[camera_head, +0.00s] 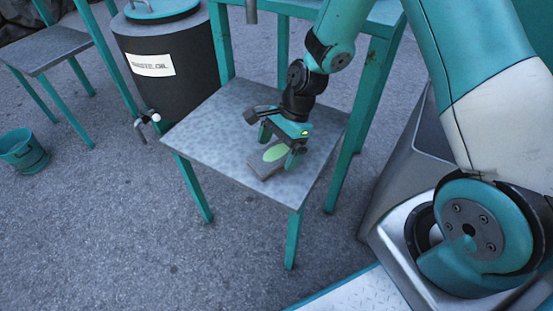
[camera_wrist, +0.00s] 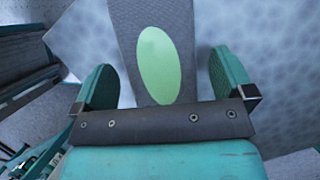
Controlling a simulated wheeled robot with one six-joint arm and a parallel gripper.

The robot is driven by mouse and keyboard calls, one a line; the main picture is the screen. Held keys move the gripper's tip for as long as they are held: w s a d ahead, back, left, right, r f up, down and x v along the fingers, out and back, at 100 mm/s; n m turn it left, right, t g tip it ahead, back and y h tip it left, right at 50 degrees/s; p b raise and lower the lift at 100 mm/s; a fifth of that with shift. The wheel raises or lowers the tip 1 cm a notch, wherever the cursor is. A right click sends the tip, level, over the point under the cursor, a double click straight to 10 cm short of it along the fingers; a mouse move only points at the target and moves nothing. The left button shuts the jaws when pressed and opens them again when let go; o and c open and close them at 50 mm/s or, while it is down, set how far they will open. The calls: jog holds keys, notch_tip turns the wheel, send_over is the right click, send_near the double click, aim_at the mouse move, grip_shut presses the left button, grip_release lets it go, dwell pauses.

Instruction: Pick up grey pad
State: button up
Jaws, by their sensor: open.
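The grey pad (camera_head: 262,165) lies on the metal top of a teal-legged stand (camera_head: 205,128). It bears a light green oval (camera_head: 274,153). My gripper (camera_head: 280,141) is over the pad, pointing down, with its teal fingers apart. In the wrist view the pad (camera_wrist: 125,30) runs up from between the two open fingers of my gripper (camera_wrist: 168,85), with gaps on both sides. The near end of the pad is hidden behind the gripper body. I cannot tell whether the fingertips reach down beside the pad.
A dark drum labelled waste oil (camera_head: 165,45) with a tap stands behind the stand at left. A teal bucket (camera_head: 24,152) is on the ground at far left, near another metal-topped stand (camera_head: 45,48). The stand's teal uprights rise behind my gripper. The ground in front is clear.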

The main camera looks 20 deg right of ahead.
jog(key=shift+a+f, duration=0.1)
jog(key=shift+f, duration=0.1)
jog(key=shift+c, duration=0.2)
jog(key=c, duration=1)
